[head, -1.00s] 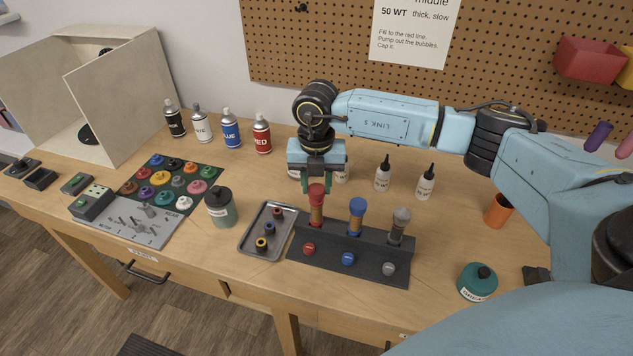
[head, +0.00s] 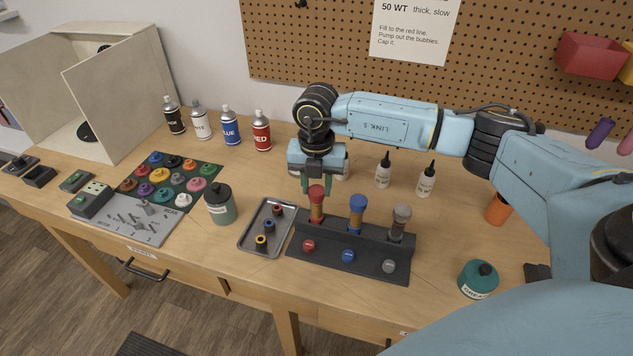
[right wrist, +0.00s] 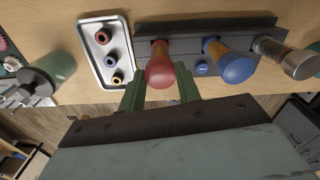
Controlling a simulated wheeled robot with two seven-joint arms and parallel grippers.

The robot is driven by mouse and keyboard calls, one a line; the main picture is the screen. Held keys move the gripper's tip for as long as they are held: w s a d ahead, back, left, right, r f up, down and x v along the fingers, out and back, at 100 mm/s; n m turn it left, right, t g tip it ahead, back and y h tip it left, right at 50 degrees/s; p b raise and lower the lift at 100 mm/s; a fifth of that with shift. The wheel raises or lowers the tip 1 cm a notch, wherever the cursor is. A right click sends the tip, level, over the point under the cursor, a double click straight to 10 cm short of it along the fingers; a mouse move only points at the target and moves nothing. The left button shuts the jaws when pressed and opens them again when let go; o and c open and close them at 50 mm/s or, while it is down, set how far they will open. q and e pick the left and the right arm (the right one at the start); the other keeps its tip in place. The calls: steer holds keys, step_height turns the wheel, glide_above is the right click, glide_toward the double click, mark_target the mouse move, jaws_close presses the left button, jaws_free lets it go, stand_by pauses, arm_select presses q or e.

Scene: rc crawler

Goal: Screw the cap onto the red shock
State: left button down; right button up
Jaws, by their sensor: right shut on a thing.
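The red shock (head: 316,209) stands upright at the left end of a dark stand (head: 350,249), with its red cap (head: 317,191) on top. My right gripper (head: 316,186) is over it from above, shut on the red cap. In the right wrist view the red cap (right wrist: 160,72) sits between the two green fingers (right wrist: 159,88). Whether the cap's thread is engaged cannot be seen. My left gripper is not in view.
A blue shock (head: 355,212) and a grey shock (head: 399,222) stand to the right in the same stand. A metal tray (head: 251,245) with small rings lies to the left. White bottles (head: 383,175) stand behind, and a green grease jar (head: 478,280) is at front right.

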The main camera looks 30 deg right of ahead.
steer(key=shift+r+m+p, duration=0.15)
steer(key=shift+m+p, duration=0.3)
steer(key=shift+m, duration=1.15)
steer(key=m+p, duration=0.2)
steer(key=m, duration=0.1)
steer(key=shift+m, duration=0.6)
